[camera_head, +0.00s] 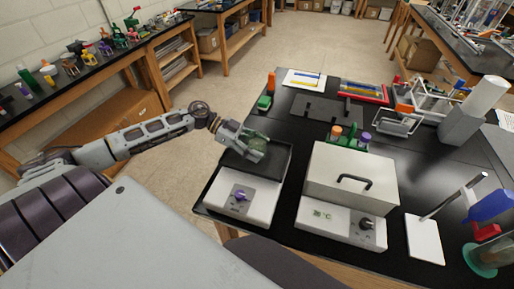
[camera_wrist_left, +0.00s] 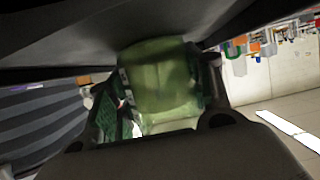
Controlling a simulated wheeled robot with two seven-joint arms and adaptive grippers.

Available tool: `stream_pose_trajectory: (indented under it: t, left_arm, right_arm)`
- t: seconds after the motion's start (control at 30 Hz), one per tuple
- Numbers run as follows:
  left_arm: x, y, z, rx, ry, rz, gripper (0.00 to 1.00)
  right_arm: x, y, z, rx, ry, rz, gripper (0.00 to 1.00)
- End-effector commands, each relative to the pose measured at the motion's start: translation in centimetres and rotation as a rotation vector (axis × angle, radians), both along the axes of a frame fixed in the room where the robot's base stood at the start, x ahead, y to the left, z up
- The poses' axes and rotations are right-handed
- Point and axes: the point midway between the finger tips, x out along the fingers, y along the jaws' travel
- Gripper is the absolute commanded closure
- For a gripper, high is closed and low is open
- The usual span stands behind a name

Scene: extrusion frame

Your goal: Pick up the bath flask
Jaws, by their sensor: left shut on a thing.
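The bath flask (camera_head: 258,143) is a green, see-through vessel over the dark top plate of a white hotplate-like device (camera_head: 240,202). My left gripper (camera_head: 250,145) reaches in from the left and is shut on the flask. In the left wrist view the flask (camera_wrist_left: 165,85) fills the middle, between the gripper's fingers (camera_wrist_left: 160,105). I cannot tell whether its base touches the plate. My right gripper does not show in either view.
A white box with a black handle (camera_head: 350,180) stands right of the device. Behind it is a green rack (camera_head: 348,142) with orange and purple caps. A green piece with an orange top (camera_head: 267,92) stands at the table's back left. Glassware and a stand crowd the right side.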

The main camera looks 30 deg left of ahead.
Motion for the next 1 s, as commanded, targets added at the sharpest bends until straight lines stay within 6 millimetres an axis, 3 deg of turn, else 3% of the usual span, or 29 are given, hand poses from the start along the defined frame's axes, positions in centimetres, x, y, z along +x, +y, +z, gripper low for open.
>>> stream_pose_trajectory:
  t: [0.37, 0.8, 1.0]
  left_arm:
    - [0.0, 0.0, 0.9, 0.001, -0.001, 0.000, 0.79]
    - [0.0, 0.0, 3.5, 0.001, -0.001, 0.000, 0.79]
    - [-0.2, 1.0, 3.4, 0.000, 0.002, 0.001, 0.79]
  right_arm:
    - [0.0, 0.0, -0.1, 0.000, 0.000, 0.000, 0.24]
    - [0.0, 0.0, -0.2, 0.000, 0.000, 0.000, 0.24]
    - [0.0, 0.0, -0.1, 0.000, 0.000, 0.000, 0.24]
